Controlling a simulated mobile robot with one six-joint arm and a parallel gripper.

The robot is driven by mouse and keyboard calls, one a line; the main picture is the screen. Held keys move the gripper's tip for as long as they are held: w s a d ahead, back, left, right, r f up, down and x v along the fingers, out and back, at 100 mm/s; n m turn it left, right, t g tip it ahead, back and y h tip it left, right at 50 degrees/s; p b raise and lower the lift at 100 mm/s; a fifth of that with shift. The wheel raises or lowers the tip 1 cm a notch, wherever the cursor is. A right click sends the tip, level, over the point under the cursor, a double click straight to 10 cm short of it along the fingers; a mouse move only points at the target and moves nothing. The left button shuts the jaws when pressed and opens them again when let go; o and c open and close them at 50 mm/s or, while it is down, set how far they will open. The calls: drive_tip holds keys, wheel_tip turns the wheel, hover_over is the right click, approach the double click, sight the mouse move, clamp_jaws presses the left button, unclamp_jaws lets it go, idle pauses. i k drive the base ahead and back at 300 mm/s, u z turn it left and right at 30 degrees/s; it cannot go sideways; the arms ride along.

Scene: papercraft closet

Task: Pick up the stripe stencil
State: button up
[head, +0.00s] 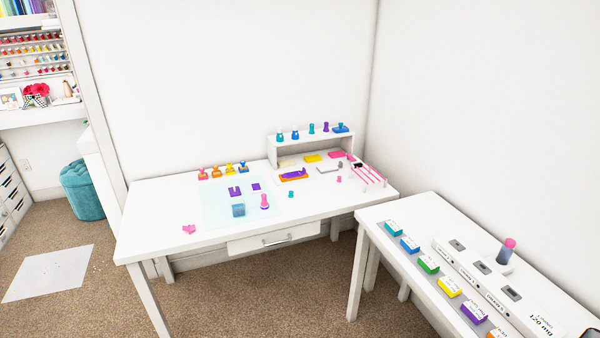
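A small flat item with pink parallel stripes (369,174) lies at the right end of the white craft table (150,215). It may be the stripe stencil, but it is too small to be sure. A small dark piece (357,165) is at its upper left edge. A purple and orange piece (293,174) and a grey-white piece (327,169) lie to its left. My gripper is not in view.
A white riser shelf (273,152) with several stampers stands behind the table items. A second white table (400,208) with coloured boxes stands front right. Carpet is open at front left.

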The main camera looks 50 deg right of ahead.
sight(298, 174)
drive_tip(key=z, duration=0.45)
drive_tip(key=i, duration=0.9)
drive_tip(key=z, duration=0.4)
